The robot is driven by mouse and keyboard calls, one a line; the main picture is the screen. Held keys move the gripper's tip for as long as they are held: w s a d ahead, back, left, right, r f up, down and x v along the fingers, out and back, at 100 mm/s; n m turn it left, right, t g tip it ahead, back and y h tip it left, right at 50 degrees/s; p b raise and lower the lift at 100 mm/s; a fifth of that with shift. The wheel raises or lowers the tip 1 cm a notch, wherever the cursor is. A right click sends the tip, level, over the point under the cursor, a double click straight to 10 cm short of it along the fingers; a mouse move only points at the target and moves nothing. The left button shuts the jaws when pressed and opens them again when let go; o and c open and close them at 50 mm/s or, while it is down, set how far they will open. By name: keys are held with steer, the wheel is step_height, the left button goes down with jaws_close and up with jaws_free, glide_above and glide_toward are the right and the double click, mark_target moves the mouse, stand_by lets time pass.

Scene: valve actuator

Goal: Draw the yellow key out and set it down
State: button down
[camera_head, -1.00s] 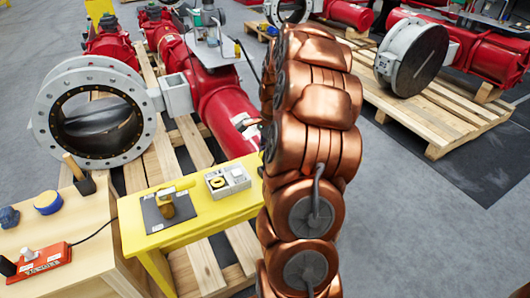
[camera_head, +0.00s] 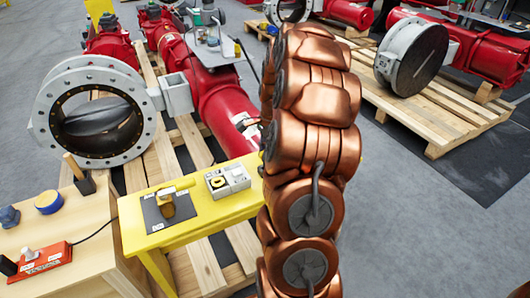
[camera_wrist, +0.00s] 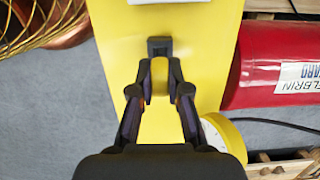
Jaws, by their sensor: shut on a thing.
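My gripper (camera_wrist: 159,62) shows in the wrist view with its two dark fingers closed in above a yellow surface (camera_wrist: 205,30). A yellow piece, which I take for the yellow key (camera_wrist: 160,78), shows between the fingers. It blends with the yellow behind it, so its outline is hard to tell. A small dark block (camera_wrist: 159,46) sits right at the fingertips; I cannot tell whether it touches them. In the head view my copper arm hides the gripper and the key.
The yellow table (camera_head: 208,215) bears a grey box (camera_head: 228,180) with a yellow ring and a dark mat (camera_head: 160,222) with a brass-coloured part. A wooden bench (camera_head: 90,225) stands left. A red actuator (camera_head: 215,100) lies behind on a pallet; it also shows in the wrist view (camera_wrist: 262,70).

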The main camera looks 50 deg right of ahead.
steer(key=shift+f, duration=1.65)
steer(key=c, duration=1.1)
jaws_free()
steer(key=shift+o, duration=0.2)
steer(key=r, duration=0.4)
steer(key=d+r, duration=0.1)
steer(key=r, duration=0.7)
steer(key=shift+s+d, duration=0.25)
steer(key=shift+d, duration=0.1)
